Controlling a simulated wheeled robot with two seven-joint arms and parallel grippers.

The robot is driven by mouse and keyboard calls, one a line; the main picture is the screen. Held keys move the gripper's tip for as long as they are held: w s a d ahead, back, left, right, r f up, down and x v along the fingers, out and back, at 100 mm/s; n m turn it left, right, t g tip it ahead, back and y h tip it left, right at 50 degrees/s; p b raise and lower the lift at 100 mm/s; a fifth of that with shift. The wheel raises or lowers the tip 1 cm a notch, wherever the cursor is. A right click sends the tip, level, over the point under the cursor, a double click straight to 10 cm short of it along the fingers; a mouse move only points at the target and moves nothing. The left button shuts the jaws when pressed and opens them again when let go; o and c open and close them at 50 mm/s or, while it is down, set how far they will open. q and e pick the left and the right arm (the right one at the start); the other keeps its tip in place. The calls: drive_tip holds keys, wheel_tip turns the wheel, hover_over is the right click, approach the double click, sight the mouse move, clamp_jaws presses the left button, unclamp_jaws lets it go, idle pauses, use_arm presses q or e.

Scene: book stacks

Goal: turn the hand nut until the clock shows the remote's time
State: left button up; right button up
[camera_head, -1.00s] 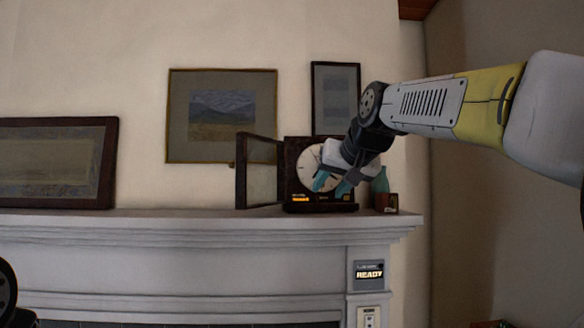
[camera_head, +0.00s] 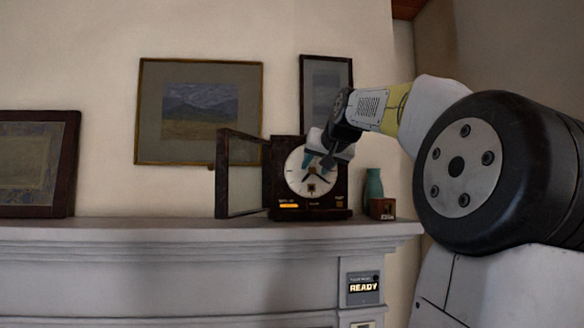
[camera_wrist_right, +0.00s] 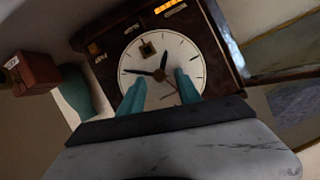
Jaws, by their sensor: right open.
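The dark clock (camera_head: 273,165) stands on the mantel, and its white dial also shows in the wrist view (camera_wrist_right: 195,60), seen roughly upside down. Two dark hands spread from the dial's centre. In the wrist view, the longer points left and the shorter up. The hand nut at the centre is too small to make out. My right gripper (camera_head: 318,161) is at the dial, its teal fingers open and apart. In the wrist view the fingertips (camera_wrist_right: 160,78) lie either side of the centre; contact cannot be told. My left gripper is out of view. No remote is clearly recognisable.
The clock's glazed door (camera_head: 240,175) stands open at its left. A teal vase (camera_head: 373,187) and a small brown box (camera_head: 382,208) stand to its right. A panel reading READY (camera_head: 363,288) is on the mantel front.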

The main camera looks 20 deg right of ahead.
drive_tip(key=shift+w+f, duration=0.1)
drive_tip(key=shift+w, duration=0.15)
clamp_jaws()
idle(0.3)
drive_tip(key=m, duration=0.1)
drive_tip(key=m+t+y, duration=0.1)
drive_tip(key=m+y, duration=0.1)
drive_tip(key=m, duration=0.1)
drive_tip(key=shift+s+d+f, duration=0.1)
drive_tip(key=shift+d+f, duration=0.15)
drive_tip(key=shift+d, duration=0.05)
drive_tip(key=m+t+y, duration=0.1)
drive_tip(key=m, duration=0.1)
drive_tip(key=m+t+y, duration=0.1)
drive_tip(key=m, duration=0.1)
drive_tip(key=shift+d+f, duration=0.1)
drive_tip(key=shift+f, duration=0.1)
idle(0.5)
